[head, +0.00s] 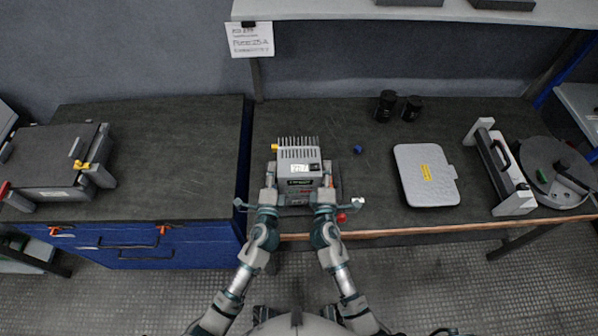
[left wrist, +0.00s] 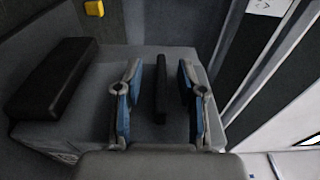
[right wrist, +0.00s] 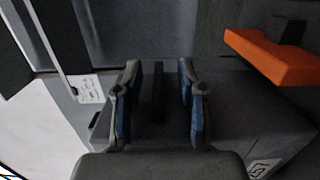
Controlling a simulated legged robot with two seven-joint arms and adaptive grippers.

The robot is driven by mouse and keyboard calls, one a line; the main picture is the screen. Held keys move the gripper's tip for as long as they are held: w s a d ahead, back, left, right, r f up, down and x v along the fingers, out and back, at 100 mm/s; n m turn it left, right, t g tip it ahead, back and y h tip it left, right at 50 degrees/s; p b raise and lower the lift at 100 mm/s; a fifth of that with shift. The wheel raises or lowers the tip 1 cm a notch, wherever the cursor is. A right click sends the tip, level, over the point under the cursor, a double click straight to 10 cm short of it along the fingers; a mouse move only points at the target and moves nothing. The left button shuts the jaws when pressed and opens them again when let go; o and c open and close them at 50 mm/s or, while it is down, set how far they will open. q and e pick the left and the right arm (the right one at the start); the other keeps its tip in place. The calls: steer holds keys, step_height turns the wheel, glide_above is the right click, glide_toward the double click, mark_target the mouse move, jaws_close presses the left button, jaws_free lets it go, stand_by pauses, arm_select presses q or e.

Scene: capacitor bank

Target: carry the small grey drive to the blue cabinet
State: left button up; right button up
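The small grey drive (head: 299,158), a finned box with a white label, stands on the dark bench just right of the blue cabinet (head: 160,244). My left gripper (head: 268,188) is at its near left side and my right gripper (head: 322,188) at its near right side. In the left wrist view the fingers (left wrist: 160,95) are apart on either side of a dark upright bar, with gaps. In the right wrist view the fingers (right wrist: 156,95) are likewise apart around a dark bar. The drive's lower near part is partly hidden by my grippers.
The cabinet's dark top (head: 165,150) is clear beside a grey case (head: 55,160) at its left. Right on the bench lie a blue cap (head: 358,149), a red knob (head: 341,217), two black cups (head: 385,105), a grey pad (head: 427,175) and a handled unit (head: 500,165).

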arm_select(q)
jaws_close()
arm_select(e)
jaws_close()
arm_select(q)
steer(key=shift+f, duration=0.1)
